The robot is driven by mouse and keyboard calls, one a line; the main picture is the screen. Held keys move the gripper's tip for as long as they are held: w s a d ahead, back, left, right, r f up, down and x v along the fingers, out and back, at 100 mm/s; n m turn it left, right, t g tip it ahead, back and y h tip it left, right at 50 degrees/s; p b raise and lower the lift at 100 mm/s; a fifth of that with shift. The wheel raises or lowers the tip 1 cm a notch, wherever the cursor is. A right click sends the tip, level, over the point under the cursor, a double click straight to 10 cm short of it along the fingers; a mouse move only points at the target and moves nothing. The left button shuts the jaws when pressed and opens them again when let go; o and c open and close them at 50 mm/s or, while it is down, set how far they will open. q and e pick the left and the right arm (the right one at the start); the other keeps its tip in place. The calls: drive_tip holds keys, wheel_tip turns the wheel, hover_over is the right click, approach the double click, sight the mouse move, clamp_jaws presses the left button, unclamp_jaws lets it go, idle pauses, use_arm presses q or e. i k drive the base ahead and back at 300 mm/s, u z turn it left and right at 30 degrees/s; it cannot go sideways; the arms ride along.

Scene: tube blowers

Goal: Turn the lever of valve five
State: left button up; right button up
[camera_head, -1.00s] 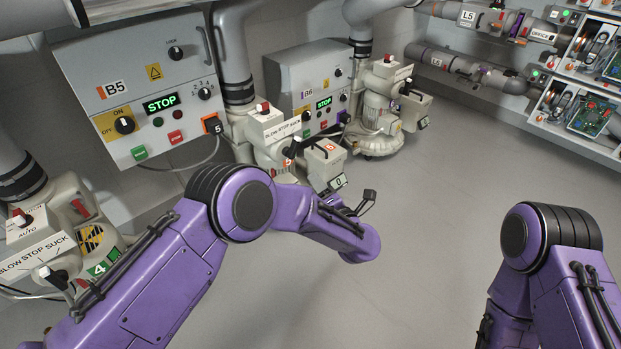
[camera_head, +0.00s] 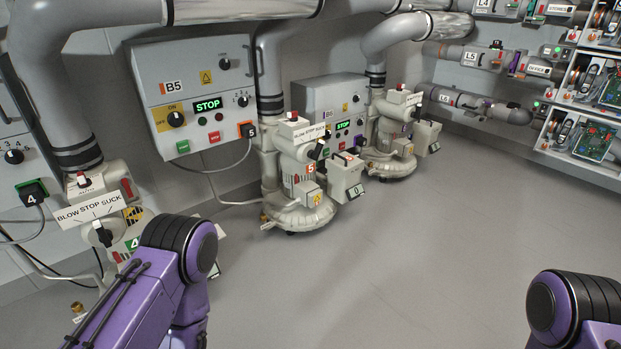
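Valve five is on the cream blower (camera_head: 291,212) marked with an orange 5, standing on the floor near the middle of the view. Its sign (camera_head: 311,133) reads BLOW STOP SUCK. Its black lever (camera_head: 319,151) sits just under the right part of the sign; its exact setting is too small to tell. A red-topped switch stands above the sign. My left arm comes in at the lower left, well apart from valve five, and its gripper is not in view. My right arm shows at the lower right corner, and its gripper is not in view.
The B5 panel (camera_head: 207,97) shows a green STOP display. Blower four (camera_head: 88,188) with its lever is at left, near my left arm. A grey box (camera_head: 346,179) stands right of blower five. Another blower (camera_head: 386,163) stands farther back. The grey floor (camera_head: 400,250) is clear.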

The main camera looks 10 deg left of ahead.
sight(312, 154)
drive_tip(key=u, duration=0.2)
drive_tip(key=k, duration=0.4)
drive_tip(key=z, duration=1.15)
drive_tip(key=i, duration=1.4)
drive_tip(key=u, duration=0.75)
